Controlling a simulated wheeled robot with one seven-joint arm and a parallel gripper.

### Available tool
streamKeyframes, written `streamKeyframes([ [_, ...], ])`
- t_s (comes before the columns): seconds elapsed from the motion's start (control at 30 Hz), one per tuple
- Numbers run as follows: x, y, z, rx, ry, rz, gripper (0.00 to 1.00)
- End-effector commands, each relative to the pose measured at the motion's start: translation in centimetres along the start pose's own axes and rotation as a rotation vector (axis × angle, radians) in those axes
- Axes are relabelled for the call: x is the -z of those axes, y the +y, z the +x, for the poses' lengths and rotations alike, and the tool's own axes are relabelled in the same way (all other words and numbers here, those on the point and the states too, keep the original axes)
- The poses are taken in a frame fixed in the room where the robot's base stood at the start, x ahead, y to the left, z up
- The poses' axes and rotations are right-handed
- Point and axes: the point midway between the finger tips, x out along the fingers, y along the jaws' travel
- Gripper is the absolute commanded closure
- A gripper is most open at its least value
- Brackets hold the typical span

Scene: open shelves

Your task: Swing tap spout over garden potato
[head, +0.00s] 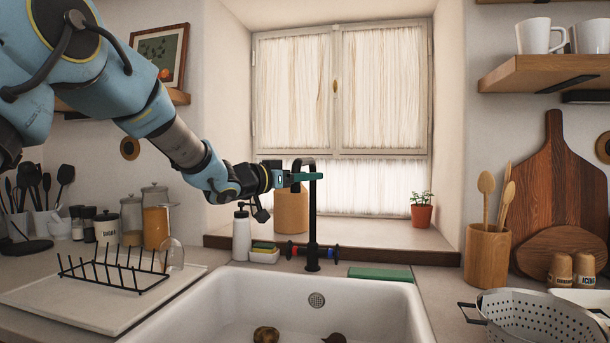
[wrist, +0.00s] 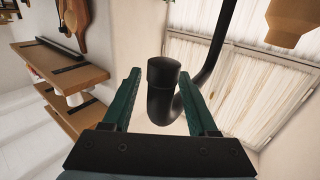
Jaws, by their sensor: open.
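The black tap (head: 313,225) stands at the back rim of the white sink (head: 225,318). Its hooked spout shows at the top of the post, level with my gripper (head: 298,178). In the wrist view, the spout's end (wrist: 163,75) lies between the two green fingers of my gripper (wrist: 160,80). The fingers are apart on either side of it; I cannot tell whether either touches. A brown-yellow lump that looks like the potato (head: 266,334) lies in the sink, cut by the lower picture edge. The spout is behind it, somewhat to its right.
A darker root vegetable (head: 334,338) lies right of the potato. Red and blue tap handles flank the tap's base. A soap bottle (head: 242,235) and sponge tray (head: 264,255) stand left; a green sponge (head: 380,272) lies right. A dish rack (head: 115,267) stands on the left counter.

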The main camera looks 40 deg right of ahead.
Motion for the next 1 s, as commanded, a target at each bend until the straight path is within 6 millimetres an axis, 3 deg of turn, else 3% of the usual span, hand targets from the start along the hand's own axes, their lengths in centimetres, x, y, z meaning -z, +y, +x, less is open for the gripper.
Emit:
streamKeyframes([
  [0.23,-0.02,0.01,0.04,0.000,0.000,0.000,0.42],
  [0.73,-0.02,0.02,0.02,0.000,0.000,0.001,0.98],
  [1.0,-0.02,0.02,0.01,0.000,0.000,0.001,1.00],
])
